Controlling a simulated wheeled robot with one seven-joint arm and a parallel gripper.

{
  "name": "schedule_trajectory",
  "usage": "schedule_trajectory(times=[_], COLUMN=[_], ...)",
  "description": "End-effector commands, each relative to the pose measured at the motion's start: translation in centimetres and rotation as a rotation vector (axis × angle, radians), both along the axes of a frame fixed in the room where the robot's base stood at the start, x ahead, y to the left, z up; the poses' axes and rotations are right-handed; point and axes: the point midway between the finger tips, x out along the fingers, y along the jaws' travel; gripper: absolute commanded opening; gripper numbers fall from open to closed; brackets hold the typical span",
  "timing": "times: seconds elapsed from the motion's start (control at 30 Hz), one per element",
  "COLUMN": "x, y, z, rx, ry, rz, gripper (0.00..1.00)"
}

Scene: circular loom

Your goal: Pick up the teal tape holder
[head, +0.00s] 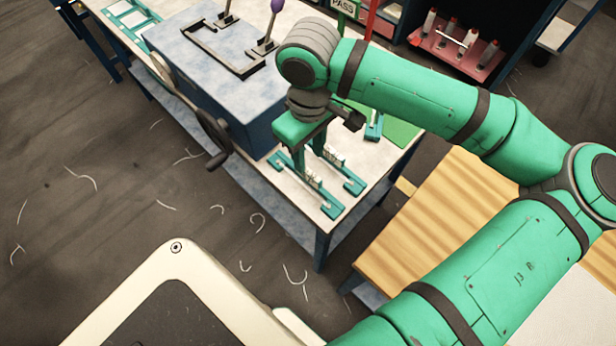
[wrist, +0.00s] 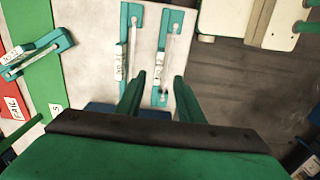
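Two long teal tape holders with pale strips and small white labels lie side by side at the table's corner. The nearer holder (head: 325,205) is the right one in the wrist view (wrist: 172,30); the farther holder (head: 352,185) is the left one (wrist: 133,15). My gripper (head: 308,167) is open, pointing down over the pair. In the wrist view its fingertips (wrist: 159,77) straddle the nearer holder's labelled end. I cannot tell whether they touch it.
A blue-grey box (head: 220,75) with levers and a crank handle (head: 205,120) stands left of my gripper. The white table top (head: 262,168) is bare around the holders. A wooden-topped surface (head: 430,230) is at the right. Pale scraps litter the floor.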

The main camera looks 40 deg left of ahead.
Motion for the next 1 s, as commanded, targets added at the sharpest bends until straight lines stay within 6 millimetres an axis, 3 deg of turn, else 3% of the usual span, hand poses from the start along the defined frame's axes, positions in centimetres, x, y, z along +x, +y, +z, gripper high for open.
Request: schedule_trajectory(times=[0.27,0.6,0.9,0.93,1.0], x=[0.0,0.4,0.4,0.4,0.4], y=[0.0,0.2,0.2,0.2,0.2], z=[-2.1,-6.3,-6.8,-6.8,-6.8], rx=[-0.001,0.000,0.001,0.001,0.001], ry=[0.000,0.001,0.000,0.000,0.000], rz=[0.001,0.000,0.001,0.001,0.001], gripper=[0.34,0.34,0.34,0.32,0.15])
